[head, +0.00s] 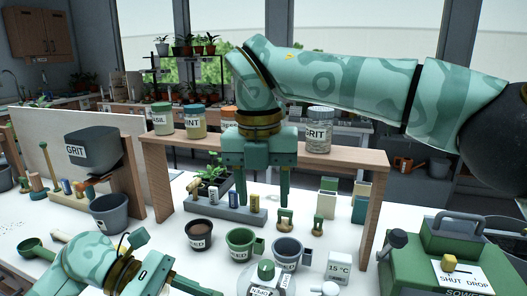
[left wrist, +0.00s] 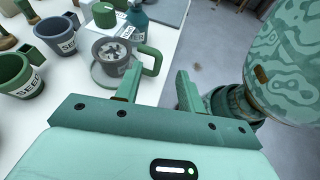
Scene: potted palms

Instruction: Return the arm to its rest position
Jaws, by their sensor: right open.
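My right arm reaches in from the right in the head view, above the shelf. Its gripper (head: 263,203) points down in front of the shelf, with two fingers apart and nothing between them. My left arm (head: 95,262) lies low at the left of the head view. In the left wrist view the left gripper (left wrist: 158,78) has its fingers spread, with no object seen held. A grey cup with pale bits inside (left wrist: 112,58) and a green handle (left wrist: 153,58) stands just beyond the fingers, near the table edge.
A wooden shelf (head: 371,165) carries jars, including a grit jar (head: 319,135). Below the right gripper stand a green pot (head: 240,243), a grey pot (head: 287,252) and a rack (head: 215,213). A green box machine (head: 462,245) is at right. Floor (left wrist: 215,45) shows beyond the table edge.

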